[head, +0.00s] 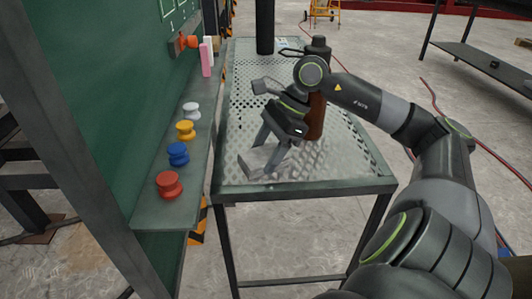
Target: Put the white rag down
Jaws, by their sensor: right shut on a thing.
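The white rag (262,157) is a pale, flat-looking piece low at the near left part of the perforated metal table (310,188). My right gripper (262,162) reaches in from the right and points down, with its fingers shut on the rag. The fingers hide part of the rag. The rag is at or just above the table top; I cannot tell whether it touches. My left gripper is not in view.
A brown bottle (316,118) stands behind my right gripper. A dark cylinder (265,28) stands at the table's far end. Left of the table, a green board's shelf holds red (169,184), blue (178,153), yellow (185,130) and white (192,111) spools. The table's near right corner is clear.

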